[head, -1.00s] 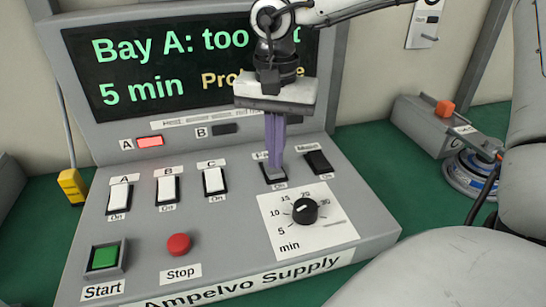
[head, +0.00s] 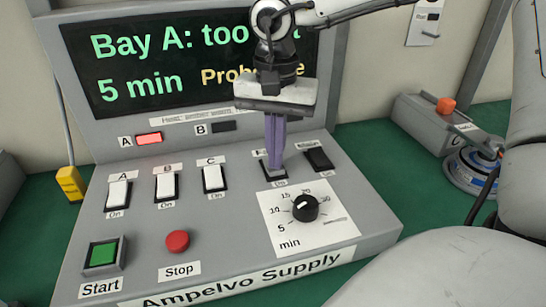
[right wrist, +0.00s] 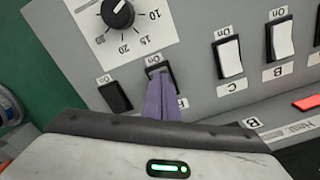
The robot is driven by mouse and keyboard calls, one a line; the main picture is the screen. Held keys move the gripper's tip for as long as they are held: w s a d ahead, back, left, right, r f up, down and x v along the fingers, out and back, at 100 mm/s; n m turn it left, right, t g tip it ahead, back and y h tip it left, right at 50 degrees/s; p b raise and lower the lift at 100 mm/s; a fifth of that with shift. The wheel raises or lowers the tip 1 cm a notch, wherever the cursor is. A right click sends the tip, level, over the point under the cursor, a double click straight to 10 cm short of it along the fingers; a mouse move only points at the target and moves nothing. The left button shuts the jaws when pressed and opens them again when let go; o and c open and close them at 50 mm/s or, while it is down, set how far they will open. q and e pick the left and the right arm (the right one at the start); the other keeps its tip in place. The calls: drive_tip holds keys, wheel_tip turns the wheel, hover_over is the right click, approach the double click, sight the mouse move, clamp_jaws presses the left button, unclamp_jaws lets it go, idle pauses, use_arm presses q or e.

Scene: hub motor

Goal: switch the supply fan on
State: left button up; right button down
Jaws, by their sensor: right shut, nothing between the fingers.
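The grey supply console (head: 225,215) carries a row of rocker switches. The fan switch (head: 276,180) is the second from the right in that row, with its label partly hidden by my fingers. My right gripper (head: 275,168) is shut and empty, pointing down with its purple fingertips at this switch, seemingly touching it. In the right wrist view the fan switch (right wrist: 160,72) shows beside the fingertips (right wrist: 163,98), which cover part of it. I cannot tell which way its rocker is tipped. My left gripper is not in view.
A dark switch (head: 318,158) sits just right of the fan switch. White switches A (head: 118,194), B (head: 166,185) and C (head: 214,178) are to the left. The timer knob (head: 305,208), green Start button (head: 104,254) and red Stop button (head: 177,241) are nearer.

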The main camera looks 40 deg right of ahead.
drive_tip(key=shift+f, duration=0.35)
drive_tip(key=shift+r, duration=0.1)
drive_tip(key=shift+r+p, duration=1.2)
drive_tip(key=shift+r, duration=0.6)
wheel_tip(320, 180, up, 3)
drive_tip(key=shift+r+p, duration=0.2)
drive_tip(key=shift+p, duration=1)
